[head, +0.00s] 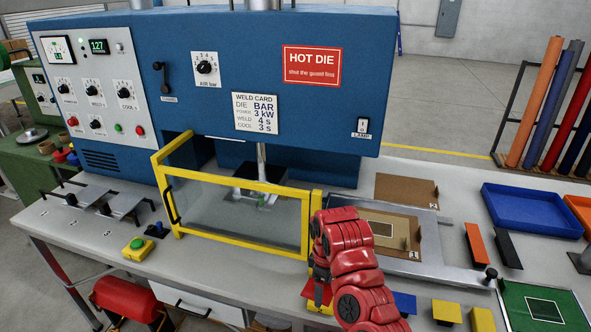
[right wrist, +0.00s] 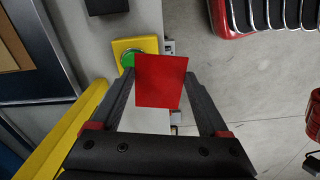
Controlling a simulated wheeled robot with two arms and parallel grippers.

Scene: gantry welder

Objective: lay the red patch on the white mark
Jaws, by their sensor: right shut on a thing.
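The red patch (right wrist: 160,82) is a small flat red piece, pinched between the black fingertips of my right gripper (right wrist: 158,100) in the right wrist view. In the head view the patch (head: 317,291) shows beside my red right arm, near the front edge of the bench. My right gripper (head: 318,278) is partly hidden there by the arm. A white rectangle outline (head: 381,220) is on a brown sheet (head: 400,241) right of the arm. Another white outline (head: 544,298) is on a green sheet (head: 515,305) at the far right. My left gripper is not in view.
A yellow guard frame (head: 240,246) stands left of my arm before the blue welder (head: 200,60). A yellow box with a green button (right wrist: 128,59) lies below the patch. Blue (head: 404,303) and yellow (head: 447,312) pieces lie right of the arm. A blue tray (head: 535,212) stands behind.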

